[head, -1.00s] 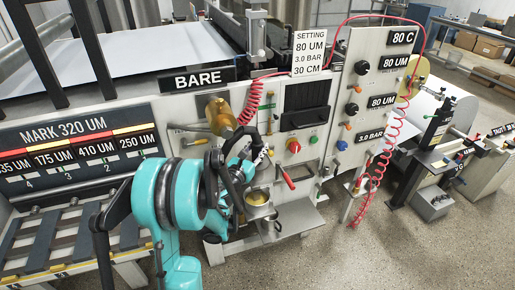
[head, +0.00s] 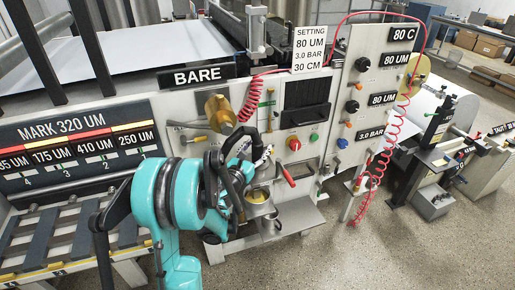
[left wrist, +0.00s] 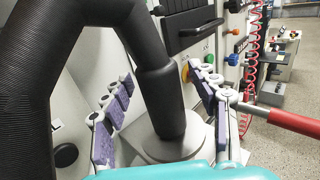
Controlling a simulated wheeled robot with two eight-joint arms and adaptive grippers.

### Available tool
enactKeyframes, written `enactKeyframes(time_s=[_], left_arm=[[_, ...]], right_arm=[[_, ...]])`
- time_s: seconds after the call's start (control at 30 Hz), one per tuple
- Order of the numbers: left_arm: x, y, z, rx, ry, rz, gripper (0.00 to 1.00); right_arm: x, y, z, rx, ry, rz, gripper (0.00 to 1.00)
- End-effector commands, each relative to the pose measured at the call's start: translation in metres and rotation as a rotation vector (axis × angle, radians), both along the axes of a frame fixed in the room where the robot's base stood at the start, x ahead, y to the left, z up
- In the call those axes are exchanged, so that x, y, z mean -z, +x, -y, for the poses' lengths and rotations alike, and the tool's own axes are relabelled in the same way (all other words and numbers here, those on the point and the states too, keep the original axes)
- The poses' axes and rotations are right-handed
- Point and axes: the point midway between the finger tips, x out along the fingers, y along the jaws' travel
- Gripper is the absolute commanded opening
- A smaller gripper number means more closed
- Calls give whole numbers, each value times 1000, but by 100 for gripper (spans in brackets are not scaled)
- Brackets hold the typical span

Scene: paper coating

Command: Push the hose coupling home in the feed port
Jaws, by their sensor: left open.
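In the left wrist view a thick black ribbed hose (left wrist: 40,60) arches over from the left and ends in a smooth black coupling (left wrist: 161,100). The coupling points down, a little tilted, with its lower end at a round grey fitting (left wrist: 168,146), which may be the feed port. I cannot tell how deep it sits. My left gripper (left wrist: 162,72) is open, with one padded finger on each side of the coupling; no firm contact shows. In the head view my left gripper (head: 252,150) is in front of the machine panel, and my own arm hides much of the hose.
A brass cylinder (head: 220,112) sticks out of the panel just above my gripper. A red-handled lever (head: 286,174) is close on its right and also shows in the left wrist view (left wrist: 292,119). A small cup (head: 257,196) is below. A coiled red air line (head: 376,168) hangs further right.

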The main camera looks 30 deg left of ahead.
Motion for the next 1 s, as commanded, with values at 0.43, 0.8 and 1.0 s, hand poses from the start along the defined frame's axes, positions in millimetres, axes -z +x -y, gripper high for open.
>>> enactKeyframes(time_s=[0.43,0.8,1.0], left_arm=[[1,-85,6,-3,-1,0,60],[1,-118,10,0,-1,0,60],[1,-117,9,0,-1,0,60]], right_arm=[[0,0,0,0,0,0,40],[0,0,0,0,0,0,40],[0,0,0,0,0,0,40]])
